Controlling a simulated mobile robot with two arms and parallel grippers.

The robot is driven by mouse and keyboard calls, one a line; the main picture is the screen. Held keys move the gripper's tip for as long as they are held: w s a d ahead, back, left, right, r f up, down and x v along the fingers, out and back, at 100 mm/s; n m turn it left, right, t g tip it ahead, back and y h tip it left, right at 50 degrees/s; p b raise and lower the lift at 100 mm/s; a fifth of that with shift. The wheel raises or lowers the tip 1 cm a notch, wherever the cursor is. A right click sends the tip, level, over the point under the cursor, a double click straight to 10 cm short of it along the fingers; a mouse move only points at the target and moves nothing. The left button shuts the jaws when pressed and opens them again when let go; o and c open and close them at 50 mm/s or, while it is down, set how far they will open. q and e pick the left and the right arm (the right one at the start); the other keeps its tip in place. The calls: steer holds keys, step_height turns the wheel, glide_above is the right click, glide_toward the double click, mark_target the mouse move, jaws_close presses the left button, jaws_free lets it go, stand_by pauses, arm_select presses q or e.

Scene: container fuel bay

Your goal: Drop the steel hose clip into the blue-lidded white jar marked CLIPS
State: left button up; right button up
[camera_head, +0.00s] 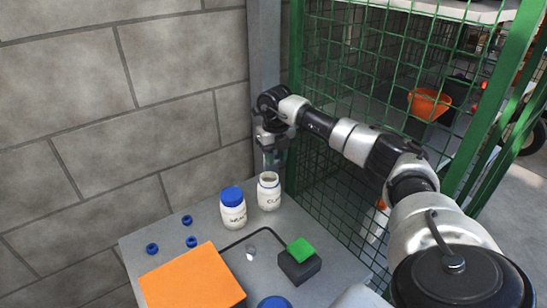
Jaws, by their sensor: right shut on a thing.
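The white jar (269,192) marked CLIPS stands open on the grey table, near the post at the back. Its mouth faces up and no lid is on it. My right gripper (271,163) points down just above the mouth of this jar. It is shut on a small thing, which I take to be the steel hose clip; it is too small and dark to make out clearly. A round blue lid (274,303) lies at the bottom edge of the view. My left gripper is not in view.
A second white jar (233,212) with its blue lid on stands left of the open jar. Several small blue rings, an orange panel (193,281), a small pale piece (250,253) and a dark block with a green top (299,261) lie nearer. Green mesh (345,70) rises at the right.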

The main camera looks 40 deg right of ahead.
mark_target(276, 158)
step_height(276, 158, down, 5)
steer(key=b, duration=0.4)
steer(key=shift+f, duration=0.1)
steer(key=o, duration=1)
steer(key=shift+c, duration=0.2)
step_height(276, 158, up, 11)
steer(key=shift+f, duration=0.1)
